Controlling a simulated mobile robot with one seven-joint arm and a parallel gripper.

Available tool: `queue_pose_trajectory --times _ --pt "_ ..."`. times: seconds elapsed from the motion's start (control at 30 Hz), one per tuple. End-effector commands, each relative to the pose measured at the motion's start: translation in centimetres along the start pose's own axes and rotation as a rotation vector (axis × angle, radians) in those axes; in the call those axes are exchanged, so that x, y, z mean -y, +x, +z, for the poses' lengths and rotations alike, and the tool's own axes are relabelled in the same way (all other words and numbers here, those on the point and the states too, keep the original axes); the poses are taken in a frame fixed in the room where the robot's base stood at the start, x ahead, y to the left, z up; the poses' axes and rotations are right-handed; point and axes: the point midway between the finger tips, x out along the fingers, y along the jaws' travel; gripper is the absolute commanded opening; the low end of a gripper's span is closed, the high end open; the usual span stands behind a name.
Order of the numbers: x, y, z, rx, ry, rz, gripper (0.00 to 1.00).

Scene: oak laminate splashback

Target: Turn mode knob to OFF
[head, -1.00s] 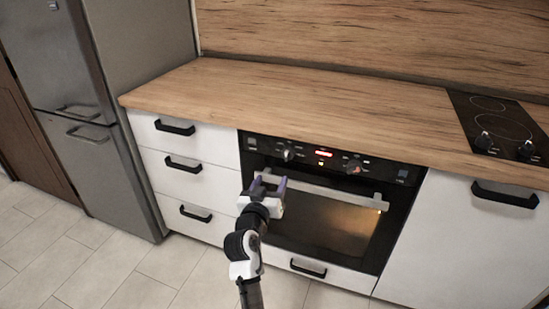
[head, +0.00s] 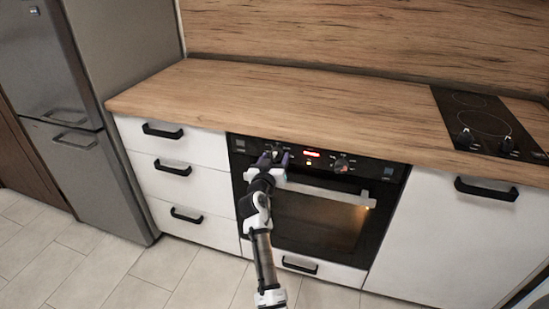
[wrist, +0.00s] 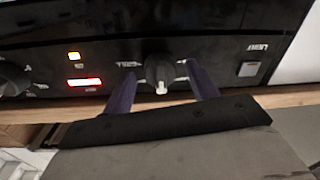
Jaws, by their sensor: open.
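The oven's control panel has a left knob and a right knob (head: 342,163). In the head view, my gripper (head: 276,157) is up at the left knob and partly covers it. In the wrist view, that dark knob (wrist: 158,70) sits between the two purple fingers of my gripper (wrist: 160,69), with gaps on both sides. The gripper is open. The knob's white pointer faces the bottom of the wrist picture.
A lit red display (head: 311,154) lies between the knobs. The wrist view shows a square button (wrist: 249,69) beside the knob and another knob (wrist: 12,78) at the left edge. The oven door handle (head: 325,192) runs below the panel. The wooden worktop (head: 290,100) above is clear.

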Motion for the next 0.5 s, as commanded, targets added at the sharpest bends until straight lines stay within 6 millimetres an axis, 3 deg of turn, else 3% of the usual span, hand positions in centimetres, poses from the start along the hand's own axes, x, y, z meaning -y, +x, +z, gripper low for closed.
queue_pose_trajectory --times 0.33,0.5 --pt "0.00 0.31 -0.02 -0.001 0.000 0.000 0.57" --pt "0.01 0.30 -0.01 0.000 0.000 0.000 0.35"
